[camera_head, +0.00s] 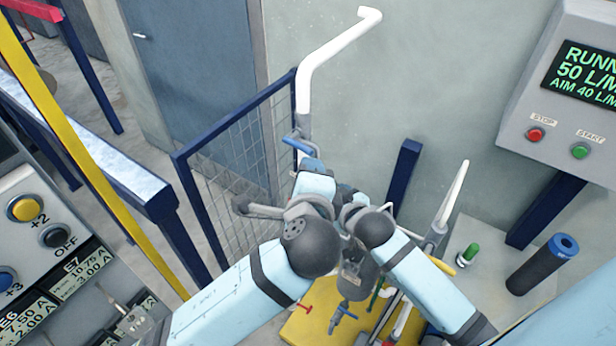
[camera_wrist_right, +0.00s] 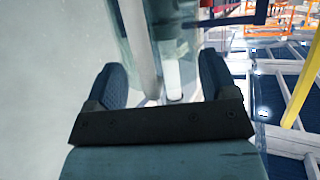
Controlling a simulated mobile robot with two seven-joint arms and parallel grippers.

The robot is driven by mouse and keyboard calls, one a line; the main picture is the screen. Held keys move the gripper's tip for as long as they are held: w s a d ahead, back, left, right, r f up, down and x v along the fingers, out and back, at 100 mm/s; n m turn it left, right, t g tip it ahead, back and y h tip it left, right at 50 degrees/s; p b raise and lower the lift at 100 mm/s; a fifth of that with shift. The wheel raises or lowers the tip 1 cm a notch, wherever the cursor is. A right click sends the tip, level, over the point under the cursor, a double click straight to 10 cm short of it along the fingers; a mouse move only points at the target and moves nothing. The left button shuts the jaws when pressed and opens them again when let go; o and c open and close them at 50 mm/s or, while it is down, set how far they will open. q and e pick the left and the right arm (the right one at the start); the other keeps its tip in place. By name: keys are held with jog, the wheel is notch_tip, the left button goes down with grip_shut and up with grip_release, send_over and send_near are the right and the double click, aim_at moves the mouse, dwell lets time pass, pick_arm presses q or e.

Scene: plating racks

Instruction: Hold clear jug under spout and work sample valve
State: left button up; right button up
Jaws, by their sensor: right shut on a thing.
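In the right wrist view, my right gripper (camera_wrist_right: 165,82) has its two blue fingers on either side of a clear, greenish-walled thing, which looks like the clear jug (camera_wrist_right: 143,45). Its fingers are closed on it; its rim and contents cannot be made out. In the head view a white pipe (camera_head: 304,92) stands in front of the grey wall and bends over at its top. A blue bar (camera_head: 300,146), perhaps a valve lever, is at its lower end, just beyond a pale blue link of mine. My crossed arms hide what is below it. My left gripper cannot be made out.
A mesh guard (camera_head: 235,165) with a blue frame stands left of the pipe. A display box (camera_head: 574,100) with red and green buttons is at the right. A yellow base (camera_head: 318,325) with small pipes lies below my arms. A dark cylinder (camera_head: 540,268) stands at the lower right.

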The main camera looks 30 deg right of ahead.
jog(key=shift+a, duration=0.1)
dwell(0.3)
jog(key=s+a, duration=0.8)
jog(key=shift+s+a+p, duration=0.35)
jog(key=shift+s+a, duration=0.05)
dwell(0.6)
